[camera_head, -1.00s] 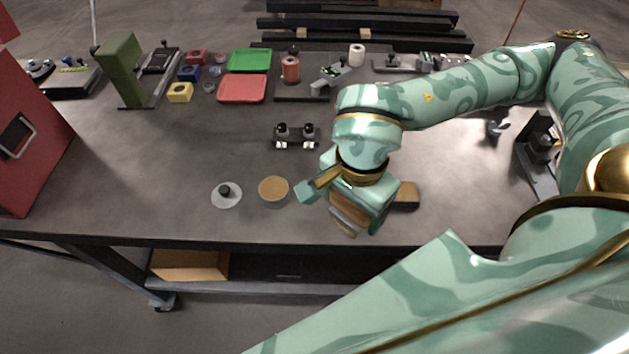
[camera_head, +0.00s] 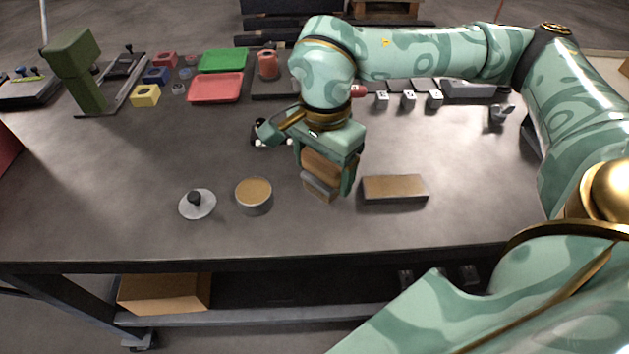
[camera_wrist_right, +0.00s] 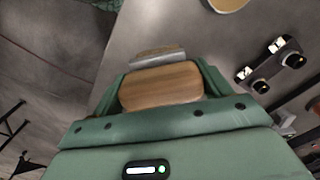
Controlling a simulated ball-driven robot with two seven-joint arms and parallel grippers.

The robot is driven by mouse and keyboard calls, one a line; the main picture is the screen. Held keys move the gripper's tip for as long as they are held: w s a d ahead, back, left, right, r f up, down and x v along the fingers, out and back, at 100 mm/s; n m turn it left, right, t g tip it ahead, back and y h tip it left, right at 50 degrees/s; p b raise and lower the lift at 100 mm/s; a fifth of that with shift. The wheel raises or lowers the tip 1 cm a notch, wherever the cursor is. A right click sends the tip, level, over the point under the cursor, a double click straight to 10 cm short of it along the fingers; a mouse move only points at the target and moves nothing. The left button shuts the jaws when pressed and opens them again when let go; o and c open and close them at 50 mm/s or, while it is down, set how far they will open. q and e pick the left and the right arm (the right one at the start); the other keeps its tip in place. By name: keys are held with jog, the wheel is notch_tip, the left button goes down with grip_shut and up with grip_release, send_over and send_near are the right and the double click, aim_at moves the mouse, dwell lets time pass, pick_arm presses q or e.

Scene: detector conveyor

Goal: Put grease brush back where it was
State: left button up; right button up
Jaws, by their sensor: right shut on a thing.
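My right gripper (camera_head: 329,172) is shut on the grease brush (camera_head: 321,192), which has a wooden handle and a grey metal band. The brush hangs low over the table, between the round tin and a tan block. A grey disc lid (camera_head: 197,204) with a black knob lies left of the tin. My left gripper is not in view.
The tan-topped block (camera_head: 394,188) lies right of the brush. Red (camera_head: 216,88) and green (camera_head: 223,60) trays and small coloured blocks stand at the back left. A dark part with two knobs (camera_wrist_right: 268,65) lies behind the gripper. The front right table is clear.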

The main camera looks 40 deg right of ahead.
aim_at(316, 181)
jog(key=w+f, duration=0.1)
jog(key=f, duration=0.1)
jog(key=w+f, duration=0.1)
jog(key=shift+w+d+f+b, duration=0.25)
jog(key=shift+w+d+b, duration=0.05)
jog(key=shift+w+b, duration=0.05)
jog(key=f, duration=0.3)
jog(key=shift+w+f+b, duration=0.15)
jog(key=shift+w+b, duration=0.05)
jog(key=shift+b, duration=0.15)
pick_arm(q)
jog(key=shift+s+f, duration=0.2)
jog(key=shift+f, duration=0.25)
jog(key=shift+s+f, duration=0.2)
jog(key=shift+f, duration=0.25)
pick_arm(e)
jog(key=shift+f, duration=0.15)
jog(key=o, duration=0.9)
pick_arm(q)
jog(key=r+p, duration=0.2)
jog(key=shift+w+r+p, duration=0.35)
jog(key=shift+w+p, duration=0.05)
pick_arm(e)
notch_tip(316, 181, up, 12)
jog(key=shift+r, duration=0.2)
